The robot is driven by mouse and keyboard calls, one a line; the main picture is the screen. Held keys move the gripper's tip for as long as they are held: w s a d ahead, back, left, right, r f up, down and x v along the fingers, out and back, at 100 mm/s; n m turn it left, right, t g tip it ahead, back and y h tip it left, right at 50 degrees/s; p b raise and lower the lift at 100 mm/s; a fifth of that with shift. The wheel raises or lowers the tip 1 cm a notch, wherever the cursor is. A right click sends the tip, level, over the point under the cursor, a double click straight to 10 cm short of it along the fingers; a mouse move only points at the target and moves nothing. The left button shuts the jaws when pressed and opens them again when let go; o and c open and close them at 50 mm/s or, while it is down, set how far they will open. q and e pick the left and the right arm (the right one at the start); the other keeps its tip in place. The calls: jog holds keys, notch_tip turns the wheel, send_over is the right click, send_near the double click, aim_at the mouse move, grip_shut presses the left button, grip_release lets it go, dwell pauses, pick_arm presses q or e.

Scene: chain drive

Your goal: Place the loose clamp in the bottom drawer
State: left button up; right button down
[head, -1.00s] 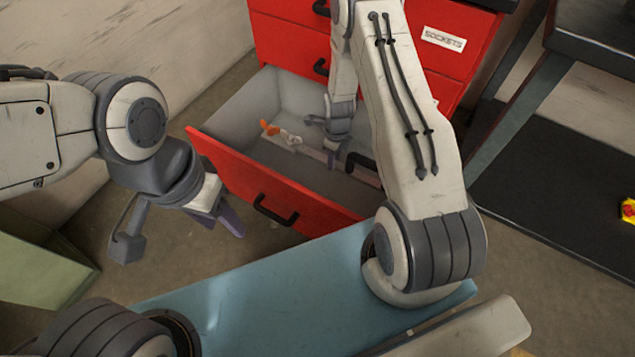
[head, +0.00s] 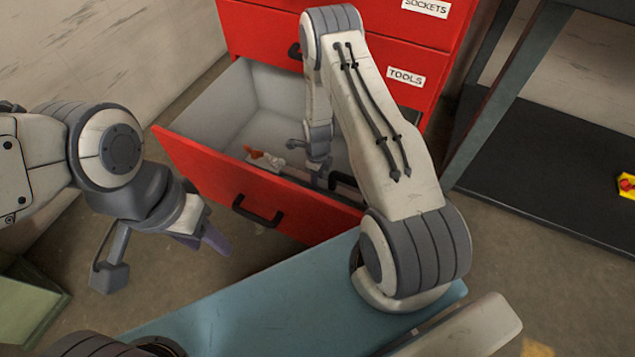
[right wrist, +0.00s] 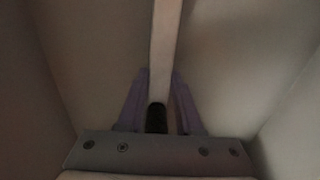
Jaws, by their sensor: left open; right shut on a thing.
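The loose clamp (head: 270,160), with an orange end and a pale bar, is inside the open bottom drawer (head: 230,182), low behind its red front. My right gripper (head: 319,178) reaches down into the drawer. In the right wrist view, its purple fingers (right wrist: 158,88) are shut on the clamp's pale bar (right wrist: 165,45), which has a dark part between them. The drawer front hides part of the clamp, and I cannot tell whether it touches the drawer floor. My left gripper (head: 207,243) is open and empty, outside the drawer at left.
The red cabinet (head: 270,30) has closed drawers above, one labelled TOOLS (head: 406,77). A blue surface (head: 260,310) lies in front. A dark shelf (head: 540,165) with a yellow and red item (head: 627,185) is at right. A green box (head: 25,310) stands at lower left.

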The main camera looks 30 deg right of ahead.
jog(key=shift+f, duration=0.7)
pick_arm(q)
jog(key=shift+f, duration=0.3)
pick_arm(e)
jog(key=shift+r, duration=0.1)
jog(key=c, duration=0.6)
grip_release()
